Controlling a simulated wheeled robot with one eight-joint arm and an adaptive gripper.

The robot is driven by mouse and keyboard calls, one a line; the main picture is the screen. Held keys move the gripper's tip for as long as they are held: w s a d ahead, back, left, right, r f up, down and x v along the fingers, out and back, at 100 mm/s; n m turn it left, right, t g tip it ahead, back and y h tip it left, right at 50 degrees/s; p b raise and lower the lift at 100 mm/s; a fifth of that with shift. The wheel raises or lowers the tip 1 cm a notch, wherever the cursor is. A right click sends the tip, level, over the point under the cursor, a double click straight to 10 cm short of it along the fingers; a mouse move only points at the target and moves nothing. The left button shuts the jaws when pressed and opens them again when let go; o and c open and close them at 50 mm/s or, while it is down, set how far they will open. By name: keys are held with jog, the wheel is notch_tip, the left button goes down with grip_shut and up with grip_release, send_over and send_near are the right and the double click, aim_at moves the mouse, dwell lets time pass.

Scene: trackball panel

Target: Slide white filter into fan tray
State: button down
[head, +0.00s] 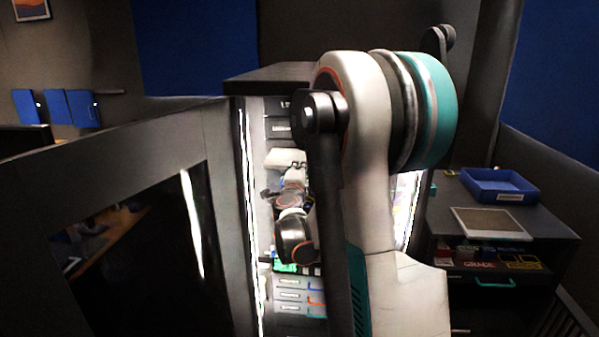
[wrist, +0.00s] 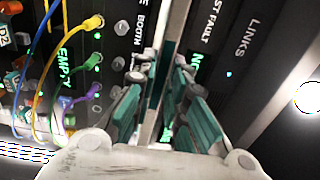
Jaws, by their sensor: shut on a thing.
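My gripper (wrist: 161,85) shows in the wrist view with its teal pads closed on both sides of a thin, pale-edged panel, which looks like the white filter (wrist: 173,22). The panel is seen edge-on and runs from the jaws to the top of the picture, so its face is hidden. In the head view, my arm reaches into the lit rack (head: 281,128) and covers much of it. The held panel cannot be made out clearly there. I cannot pick out the fan tray in either view.
A dark cabinet door (head: 120,215) stands at left. A white-framed grey mesh panel (head: 490,223) and a blue bin (head: 500,186) lie on the right cabinet.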

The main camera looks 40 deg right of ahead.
aim_at(303, 154)
jog(key=shift+b+x, duration=0.45)
jog(key=shift+x, duration=5.05)
jog(key=c, duration=1.5)
grip_release()
jog(key=shift+f, duration=0.1)
jog(key=shift+a, duration=0.1)
jog(key=v, duration=1.2)
